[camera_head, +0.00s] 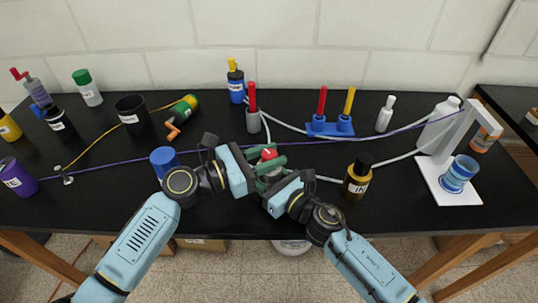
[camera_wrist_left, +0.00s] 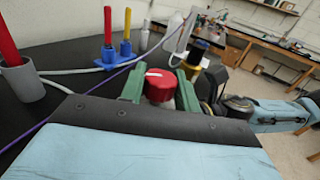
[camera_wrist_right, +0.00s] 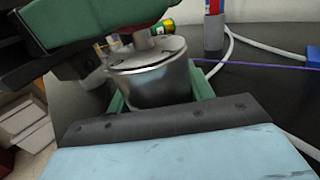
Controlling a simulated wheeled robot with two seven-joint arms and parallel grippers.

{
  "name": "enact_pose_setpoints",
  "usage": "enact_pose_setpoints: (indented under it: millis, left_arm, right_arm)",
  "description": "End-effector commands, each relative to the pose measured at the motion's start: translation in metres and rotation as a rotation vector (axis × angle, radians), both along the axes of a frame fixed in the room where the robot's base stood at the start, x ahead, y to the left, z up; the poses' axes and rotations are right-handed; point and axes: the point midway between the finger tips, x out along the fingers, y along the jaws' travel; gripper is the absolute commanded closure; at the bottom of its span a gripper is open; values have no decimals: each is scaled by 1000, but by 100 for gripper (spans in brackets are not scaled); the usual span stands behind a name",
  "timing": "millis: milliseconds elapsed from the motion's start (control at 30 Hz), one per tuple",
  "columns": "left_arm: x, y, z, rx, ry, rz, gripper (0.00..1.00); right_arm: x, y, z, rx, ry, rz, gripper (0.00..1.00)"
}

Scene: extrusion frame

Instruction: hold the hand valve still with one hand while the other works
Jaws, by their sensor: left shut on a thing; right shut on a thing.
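The hand valve has a red knob (camera_head: 268,154) on top and stands near the table's front middle. My left gripper (camera_head: 264,166) is shut on the red knob, which sits between its green fingers in the left wrist view (camera_wrist_left: 159,86). My right gripper (camera_head: 273,180) is shut lower down on the valve's grey metal body (camera_wrist_right: 150,82), which shows between its green fingers in the right wrist view. The valve looks upright. In the head view the grippers hide most of its body.
A brown bottle (camera_head: 357,178) stands to the right and a blue cup (camera_head: 164,160) to the left. Behind are a grey holder with a red rod (camera_head: 253,118) and a blue stand (camera_head: 330,128). White tubes and a purple cord cross the black table (camera_head: 215,125).

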Motion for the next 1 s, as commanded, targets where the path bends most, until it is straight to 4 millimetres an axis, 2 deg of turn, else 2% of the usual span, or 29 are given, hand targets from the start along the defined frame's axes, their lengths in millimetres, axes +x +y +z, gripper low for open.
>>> enact_pose_setpoints:
  millis: [300,767,800,933,1000]
  left_arm:
    - [0,1,-3,1,4,-91,91]
    - [0,1,-2,0,3,-103,91]
    - [0,1,-2,0,3,-103,65]
    - [0,1,-2,-1,3,-103,48]
    - [0,1,-1,-2,2,-103,47]
  right_arm:
    - [-1,1,0,-1,-1,3,74]
    - [-1,1,0,1,1,3,74]
    - [-1,1,0,1,1,3,74]
    - [-1,1,0,1,1,2,74]
    - [-1,1,0,1,1,2,74]
